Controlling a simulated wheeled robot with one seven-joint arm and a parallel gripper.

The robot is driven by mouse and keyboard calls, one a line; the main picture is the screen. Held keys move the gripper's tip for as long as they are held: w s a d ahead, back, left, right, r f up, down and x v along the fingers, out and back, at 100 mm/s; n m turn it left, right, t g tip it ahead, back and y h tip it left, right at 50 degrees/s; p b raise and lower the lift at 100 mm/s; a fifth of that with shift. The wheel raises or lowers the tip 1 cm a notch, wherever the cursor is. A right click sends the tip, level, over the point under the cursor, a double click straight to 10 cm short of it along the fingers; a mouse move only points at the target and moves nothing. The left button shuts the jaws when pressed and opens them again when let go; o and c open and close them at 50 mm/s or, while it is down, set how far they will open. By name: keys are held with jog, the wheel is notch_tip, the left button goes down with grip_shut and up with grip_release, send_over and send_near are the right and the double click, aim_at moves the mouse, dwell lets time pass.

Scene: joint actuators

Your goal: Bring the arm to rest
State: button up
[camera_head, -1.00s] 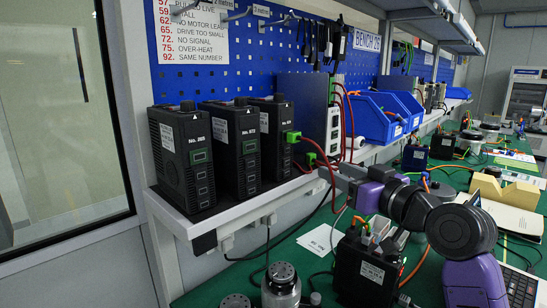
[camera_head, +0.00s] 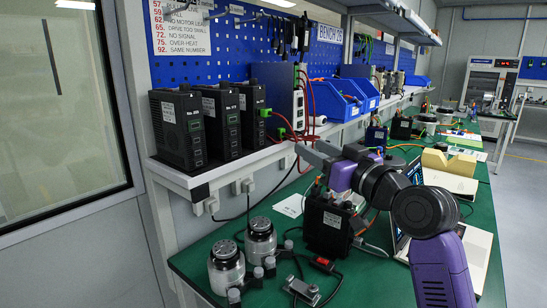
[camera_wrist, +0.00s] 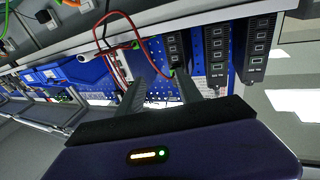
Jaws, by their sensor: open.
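My arm in purple and dark grey (camera_head: 439,262) reaches up from the lower right over the green bench in the head view. My gripper (camera_head: 312,152) points left towards the shelf's front edge, near the red cables. The wrist view shows its two dark fingers (camera_wrist: 158,82) spread apart with nothing between them. Beyond them are a blue pegboard, red cables and black drive units, seen tilted. Whether the fingertips touch any cable is unclear.
Black drive units (camera_head: 177,128) and blue bins (camera_head: 331,99) stand on the shelf. Below the arm are a black box (camera_head: 327,224), two round metal motors (camera_head: 227,267) and a laptop (camera_head: 470,255). Floor (camera_head: 527,190) is open at right.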

jog(key=s+d+f+m+t+h, duration=0.5)
jog(key=s+d+f+m, duration=0.1)
jog(key=s+d+f, duration=0.15)
jog(key=s+d+f+m+h, duration=0.1)
jog(key=s+d+f+h, duration=0.15)
jog(key=s+f, duration=0.7)
jog(key=s+d+f+m+h, duration=0.1)
jog(key=s+f+m+h, duration=0.15)
jog(key=s+f, duration=0.7)
jog(key=s+f+n+g, duration=0.2)
jog(key=s+f+g, duration=0.1)
jog(key=s, duration=1.1)
jog(key=s+f+n+g, duration=0.1)
jog(key=s+f+g, duration=0.2)
jog(key=s, duration=1.1)
notch_tip(320, 180, up, 12)
jog(key=p, duration=1.2)
jog(key=shift+s+p, duration=0.25)
jog(key=shift+p, duration=0.1)
